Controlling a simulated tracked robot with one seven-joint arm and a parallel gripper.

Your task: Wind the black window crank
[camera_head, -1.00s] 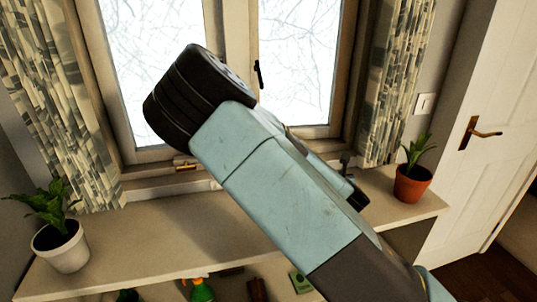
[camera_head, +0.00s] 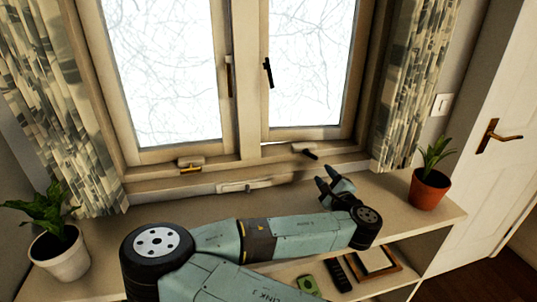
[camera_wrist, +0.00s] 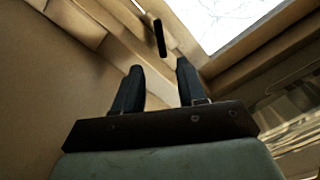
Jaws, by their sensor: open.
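The black window crank (camera_head: 306,151) sits low on the frame under the right window pane, its short black grip pointing right and down from a pale base. In the wrist view the black grip (camera_wrist: 160,38) shows ahead of the fingertips, roughly centred between them and apart from them. My gripper (camera_head: 326,178) is open and empty, just below and to the right of the crank, over the back of the shelf top. In the wrist view both dark fingers of my gripper (camera_wrist: 160,67) are spread with nothing between them.
A gold-handled crank (camera_head: 190,165) sits under the left pane. A pale bar (camera_head: 245,185) lies on the sill front. A black latch handle (camera_head: 268,72) is on the right window. Potted plants stand left (camera_head: 60,255) and right (camera_head: 430,185), the right one near my gripper.

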